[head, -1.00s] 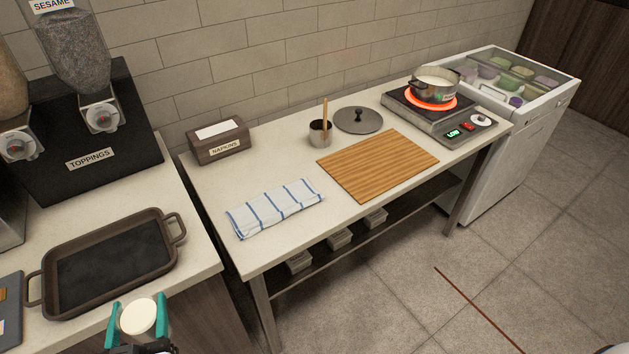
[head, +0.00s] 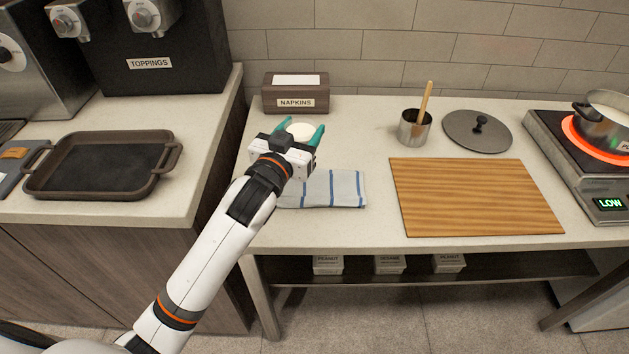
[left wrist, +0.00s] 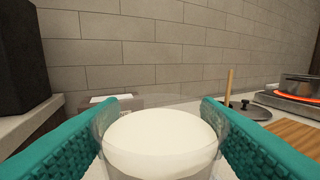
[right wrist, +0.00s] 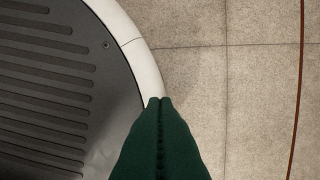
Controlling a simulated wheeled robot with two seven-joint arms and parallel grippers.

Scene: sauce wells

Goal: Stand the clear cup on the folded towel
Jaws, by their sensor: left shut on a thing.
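My left gripper (head: 300,137) is shut on the clear cup (left wrist: 160,145), which is filled with a whitish substance. In the head view the cup's pale top (head: 300,129) shows between the teal fingers. The cup looks upright and is held over the far-left part of the table, around the towel's back edge. The folded white towel with blue stripes (head: 340,189) lies on the table, its left part hidden by my left gripper and arm. The cup's base and its height above the towel are hidden. My right gripper (right wrist: 160,101) is shut and empty above the floor.
A napkin box (head: 295,93) stands just behind the cup. A cutting board (head: 475,197), a steel pot with a wooden handle (head: 414,128), a lid (head: 477,131) and a lit hotplate (head: 585,165) are to the right. A tray (head: 100,165) is on the left counter.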

